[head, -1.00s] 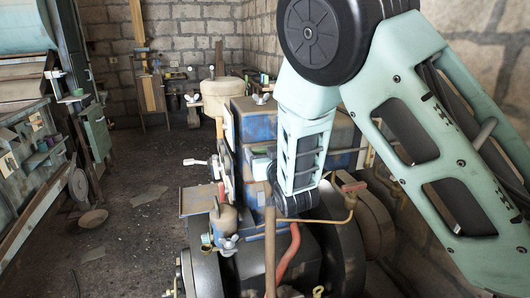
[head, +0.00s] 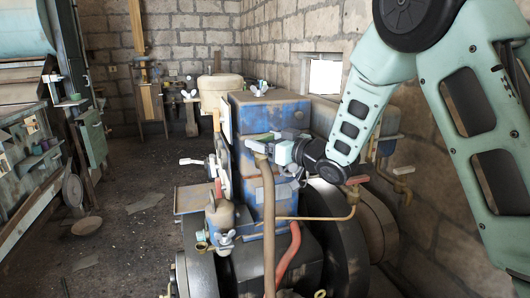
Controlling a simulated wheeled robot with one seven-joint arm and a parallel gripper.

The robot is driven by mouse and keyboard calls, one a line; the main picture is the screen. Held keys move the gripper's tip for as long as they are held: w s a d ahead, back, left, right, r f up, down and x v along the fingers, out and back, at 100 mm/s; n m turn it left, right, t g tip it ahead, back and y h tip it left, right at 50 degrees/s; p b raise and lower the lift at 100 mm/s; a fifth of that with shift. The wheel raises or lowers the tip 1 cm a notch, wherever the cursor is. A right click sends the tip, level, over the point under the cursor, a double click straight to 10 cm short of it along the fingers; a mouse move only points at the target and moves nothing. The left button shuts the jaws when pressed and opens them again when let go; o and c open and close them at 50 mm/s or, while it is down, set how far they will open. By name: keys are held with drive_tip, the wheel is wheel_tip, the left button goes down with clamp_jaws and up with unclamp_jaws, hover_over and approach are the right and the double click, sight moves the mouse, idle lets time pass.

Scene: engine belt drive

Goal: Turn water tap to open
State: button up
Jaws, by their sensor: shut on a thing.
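A tap with a red handle (head: 357,180) sits on a brass pipe at the right of the blue engine (head: 285,108). Another brass tap (head: 403,172) is further right, by the wall. Which of them is the water tap, I cannot tell. My gripper (head: 262,146) is in front of the engine, left of both taps and apart from them. It is shut, seemingly on the upper end of a brown hose (head: 268,225) that runs down to the picture's bottom edge. The contact is small and partly hidden.
A big dark wheel (head: 340,240) and a red hose (head: 289,255) lie below the taps. A workbench (head: 30,215) stands at the left, with a round dish (head: 87,226) on the floor. The floor between bench and engine is mostly clear.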

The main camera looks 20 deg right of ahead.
drive_tip(key=n+g+y, duration=0.4)
drive_tip(key=y, duration=0.1)
drive_tip(key=shift+w+d+n+g, duration=0.3)
drive_tip(key=shift+g, duration=0.1)
drive_tip(key=n+g+y, duration=0.1)
drive_tip(key=n+g, duration=0.1)
drive_tip(key=n+g+y, duration=0.1)
drive_tip(key=n+g, duration=0.1)
drive_tip(key=g, duration=0.1)
drive_tip(key=n+g+y+p, duration=0.1)
drive_tip(key=g, duration=0.2)
drive_tip(key=shift+w+n+y, duration=0.3)
drive_tip(key=shift+n+y, duration=0.1)
drive_tip(key=shift+g, duration=0.5)
drive_tip(key=o, duration=1)
drive_tip(key=shift+s+d+b, duration=0.25)
drive_tip(key=shift+d+b, duration=0.35)
drive_tip(key=shift+d, duration=1.25)
drive_tip(key=shift+s+d+b, duration=0.2)
drive_tip(key=shift+d+b, duration=0.4)
drive_tip(key=shift+d, duration=1.25)
